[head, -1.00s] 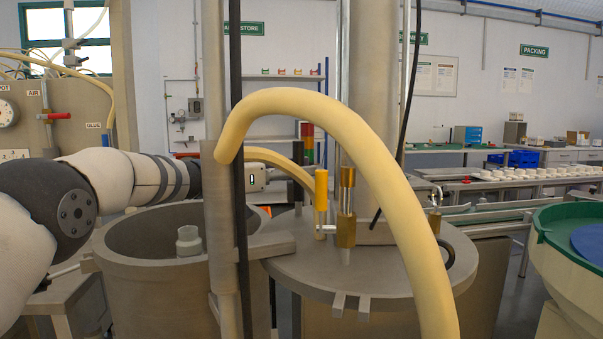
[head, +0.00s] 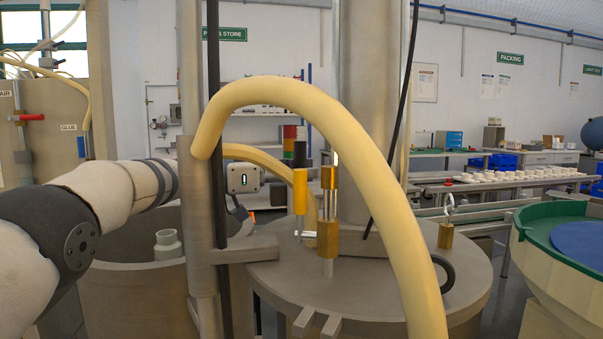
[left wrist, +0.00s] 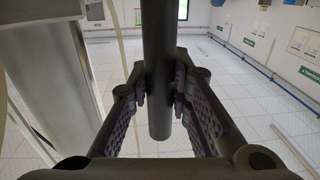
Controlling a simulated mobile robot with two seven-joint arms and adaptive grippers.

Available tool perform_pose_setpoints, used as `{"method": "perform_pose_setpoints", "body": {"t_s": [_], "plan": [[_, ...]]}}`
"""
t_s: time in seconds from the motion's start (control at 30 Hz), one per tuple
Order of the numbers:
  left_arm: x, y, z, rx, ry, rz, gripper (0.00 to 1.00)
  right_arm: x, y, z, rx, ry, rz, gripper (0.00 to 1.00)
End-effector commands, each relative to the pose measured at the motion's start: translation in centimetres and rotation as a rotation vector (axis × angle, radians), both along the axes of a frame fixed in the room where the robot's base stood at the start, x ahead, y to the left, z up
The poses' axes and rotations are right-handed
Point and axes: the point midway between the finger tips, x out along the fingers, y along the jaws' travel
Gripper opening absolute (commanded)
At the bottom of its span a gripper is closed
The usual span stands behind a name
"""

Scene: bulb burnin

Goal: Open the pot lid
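The pot lid (head: 380,285) is a flat grey metal disc lying level on the right-hand pot in the head view. A yellow sleeve (head: 300,192) with a black piece above it and a brass fitting (head: 327,235) stand upright on the lid. My left arm reaches in from the left and passes behind a metal post. My left gripper (head: 238,210) is mostly hidden there. In the left wrist view its fingers (left wrist: 158,90) stand close on both sides of a dark upright bar (left wrist: 158,60) with a free lower end. My right gripper is out of view.
A thick cream hose (head: 370,170) arches across the front of the lid. The metal post (head: 197,240) and a black cable stand left of it. An open pot (head: 120,290) holds a white jar (head: 167,245). A green-rimmed bowl (head: 540,235) is at the right.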

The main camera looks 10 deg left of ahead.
Motion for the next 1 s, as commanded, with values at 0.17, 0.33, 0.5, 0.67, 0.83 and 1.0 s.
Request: {"method": "perform_pose_setpoints", "body": {"t_s": [0.17,0.33,0.5,0.67,0.83,1.0], "plan": [[0.0,0.1,-0.2,0.001,0.004,0.000,0.40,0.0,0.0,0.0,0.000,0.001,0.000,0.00],[0.0,0.1,-0.1,0.001,0.002,0.001,0.40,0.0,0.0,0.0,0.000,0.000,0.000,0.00],[-0.7,1.6,0.0,0.000,0.004,0.004,0.40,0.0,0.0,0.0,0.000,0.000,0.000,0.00],[-2.7,5.5,0.0,0.000,0.002,0.006,0.40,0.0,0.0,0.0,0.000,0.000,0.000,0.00],[-4.5,9.1,-0.1,-0.001,0.004,0.004,0.40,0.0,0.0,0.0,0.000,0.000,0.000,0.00],[-5.4,10.7,-0.1,0.001,0.003,0.002,0.40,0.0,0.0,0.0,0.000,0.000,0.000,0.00]]}}
